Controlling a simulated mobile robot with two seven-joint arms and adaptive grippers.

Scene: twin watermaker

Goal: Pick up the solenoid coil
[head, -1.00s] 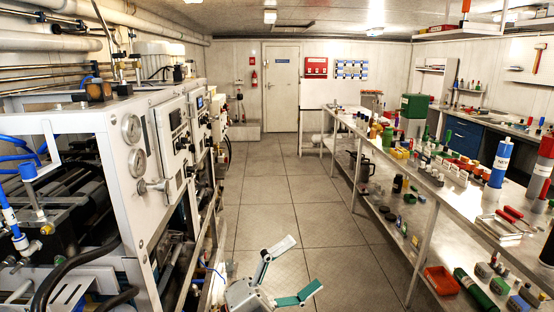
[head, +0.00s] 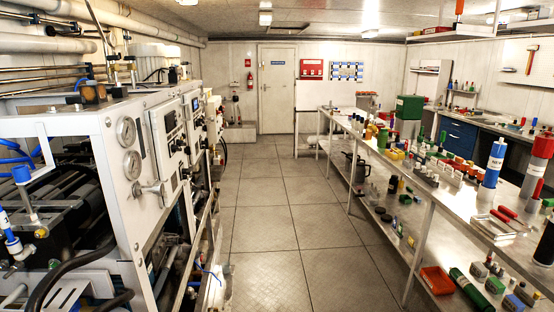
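I cannot tell for certain which item is the solenoid coil. A dark block with a brownish face (head: 93,92) sits on top of the white watermaker frame at the left; it is too small to identify. Many small parts stand on the long metal bench (head: 464,214) at the right, and they are also too small to name surely. Neither of my grippers shows in the head view.
The white machine (head: 68,125) with gauges and a protruding valve handle (head: 148,190) borders the aisle on the left. The bench's lower shelf holds a red tray (head: 438,281). The tiled floor (head: 268,230) between them is clear up to the door (head: 278,90).

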